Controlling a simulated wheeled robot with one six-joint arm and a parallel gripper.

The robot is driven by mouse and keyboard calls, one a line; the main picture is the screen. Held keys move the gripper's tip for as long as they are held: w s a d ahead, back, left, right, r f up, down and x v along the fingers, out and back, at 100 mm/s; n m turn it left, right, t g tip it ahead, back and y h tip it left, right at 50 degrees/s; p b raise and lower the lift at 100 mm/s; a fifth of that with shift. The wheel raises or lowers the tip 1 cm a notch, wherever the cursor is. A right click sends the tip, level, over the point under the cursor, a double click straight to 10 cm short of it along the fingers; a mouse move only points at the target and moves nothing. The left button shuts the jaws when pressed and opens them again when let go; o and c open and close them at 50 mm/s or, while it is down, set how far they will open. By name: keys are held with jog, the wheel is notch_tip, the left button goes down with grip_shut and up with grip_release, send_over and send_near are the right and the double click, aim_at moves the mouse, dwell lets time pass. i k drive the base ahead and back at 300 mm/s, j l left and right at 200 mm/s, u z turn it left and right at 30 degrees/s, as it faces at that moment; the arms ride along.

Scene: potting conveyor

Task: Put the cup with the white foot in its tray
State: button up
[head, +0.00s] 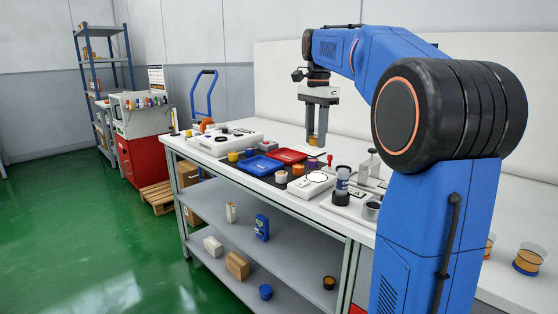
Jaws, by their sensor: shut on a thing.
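My gripper (316,143) points down above the back part of the workbench. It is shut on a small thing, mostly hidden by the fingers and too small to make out. A blue tray (243,167) and a red tray (298,151) lie side by side on the bench, left of the gripper. A small orange cup with a pale lower part (281,177) stands in front of the trays; I cannot tell for sure that its foot is white. Another orange cup (298,170) and a dark purple-topped cup (312,165) stand close by, below the gripper in the picture.
Cups with orange bands (527,259) are at far right.

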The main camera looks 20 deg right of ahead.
aim_at(260, 166)
jog(key=i+j+z, duration=0.1)
jog(key=j, duration=0.25)
jog(key=i+j+z, duration=0.25)
jog(key=i+j, duration=0.15)
jog(key=j, duration=0.35)
jog(key=i+j+z, duration=0.1)
jog(key=j, duration=0.25)
jog(key=i+j+z, duration=0.1)
jog(key=j, duration=0.3)
jog(key=i, duration=0.1)
